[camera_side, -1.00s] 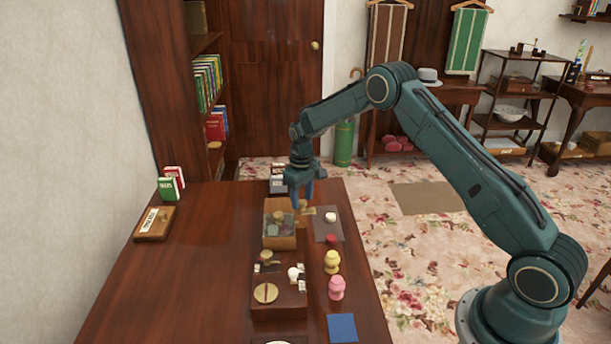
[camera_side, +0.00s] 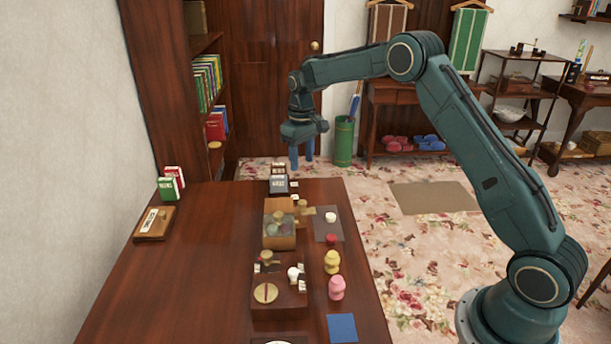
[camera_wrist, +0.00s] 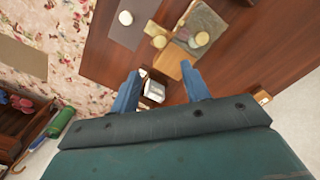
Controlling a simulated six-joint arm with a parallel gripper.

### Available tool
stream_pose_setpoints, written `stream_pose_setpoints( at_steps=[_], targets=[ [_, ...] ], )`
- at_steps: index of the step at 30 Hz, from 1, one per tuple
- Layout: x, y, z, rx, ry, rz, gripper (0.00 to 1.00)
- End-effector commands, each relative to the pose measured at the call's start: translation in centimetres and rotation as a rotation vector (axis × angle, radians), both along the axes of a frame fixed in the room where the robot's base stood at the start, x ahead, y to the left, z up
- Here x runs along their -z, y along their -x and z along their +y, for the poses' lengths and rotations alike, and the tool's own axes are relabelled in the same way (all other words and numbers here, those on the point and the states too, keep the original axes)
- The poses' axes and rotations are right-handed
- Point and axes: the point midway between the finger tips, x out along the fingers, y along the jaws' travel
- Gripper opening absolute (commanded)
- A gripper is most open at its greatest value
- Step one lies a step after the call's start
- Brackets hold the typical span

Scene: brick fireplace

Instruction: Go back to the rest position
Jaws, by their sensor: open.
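My gripper (camera_side: 301,165) hangs above the far end of the wooden table (camera_side: 170,290), fingers pointing down. The two blue fingers are apart with nothing between them. In the wrist view my gripper (camera_wrist: 162,88) is also open, and the table shows below it. A wooden box (camera_side: 279,240) with round items inside stands below and nearer the camera than my gripper. Small dark boxes with pale labels (camera_side: 279,185) stand at the table's far edge, close below the fingers.
A grey mat (camera_side: 328,229) with a white piece lies right of the box. A wooden tray (camera_side: 280,305), a yellow figure (camera_side: 332,261), a pink figure (camera_side: 336,288) and a blue square (camera_side: 342,328) are nearer. A bookcase (camera_side: 165,85) stands at the left. The table's left middle is clear.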

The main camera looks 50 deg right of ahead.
Motion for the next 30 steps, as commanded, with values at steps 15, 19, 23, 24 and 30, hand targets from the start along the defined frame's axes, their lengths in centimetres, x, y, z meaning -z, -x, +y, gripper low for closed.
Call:
stream_pose_setpoints(
  at_steps=[15,19,23,24,30],
  targets=[
    [-0.8,0.0,0.0,0.0,0.0,0.0,0.46],
    [-1.3,0.3,0.2,0.0,0.001,-0.005,0.46],
    [-2.8,0.9,0.7,0.0,0.004,-0.02,0.46],
    [-3.4,1.2,0.9,0.0,0.005,-0.026,0.46],
    [-7.4,3.6,2.3,0.0,0.012,-0.068,0.46]
  ],
)
